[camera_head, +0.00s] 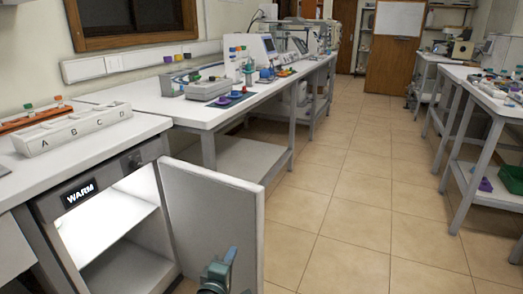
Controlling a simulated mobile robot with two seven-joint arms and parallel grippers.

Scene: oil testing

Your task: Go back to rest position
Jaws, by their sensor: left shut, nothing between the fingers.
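My left gripper (231,254) shows at the bottom of the head view, in front of the lower part of the open cabinet door (212,205). Its fingers look shut and empty. I cannot tell whether it touches the door. My right gripper is out of view.
The lit cabinet marked WARM (80,194) stands open at the left. A white rack lettered A to D (75,130) and an orange rack (30,118) stand on top. Instruments crowd the long bench (200,112). A side table (480,90) is at right. The tiled floor (345,210) between is clear.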

